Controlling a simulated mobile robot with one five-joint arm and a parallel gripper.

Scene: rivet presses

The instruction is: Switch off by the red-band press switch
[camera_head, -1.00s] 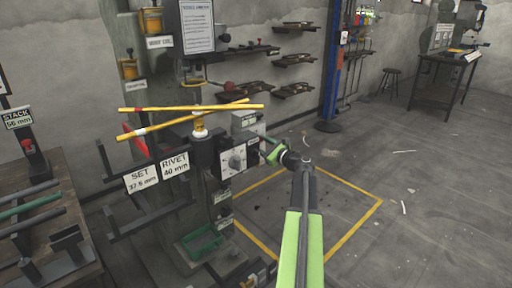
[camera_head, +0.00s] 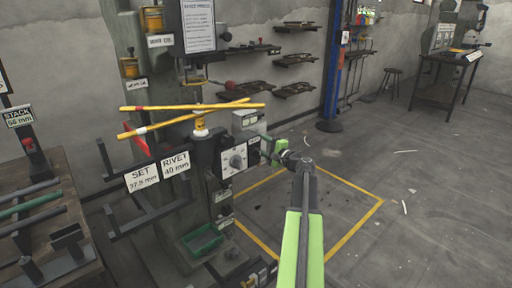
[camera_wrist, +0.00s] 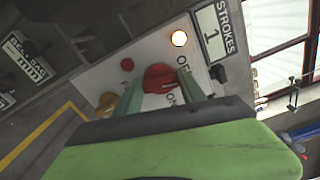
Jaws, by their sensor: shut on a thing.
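The red switch knob (camera_wrist: 158,77) sits on a white panel (camera_wrist: 150,48) in the wrist view, with OFF and partly covered ON lettering beside it. My gripper (camera_wrist: 161,88) has its two green fingers on either side of the knob and is shut on it. A round lamp (camera_wrist: 179,38) on the panel glows. In the head view my gripper (camera_head: 268,149) reaches the right side of the press (camera_head: 205,165), next to a box with a dial (camera_head: 237,160). The knob is hidden there.
Crossed yellow bars (camera_head: 180,108) stick out above the press. SET and RIVET signs (camera_head: 158,173) hang at its front left. A red button (camera_wrist: 127,64) and a yellow button (camera_wrist: 107,99) are near the knob. Floor inside the yellow outline (camera_head: 345,242) is mostly clear.

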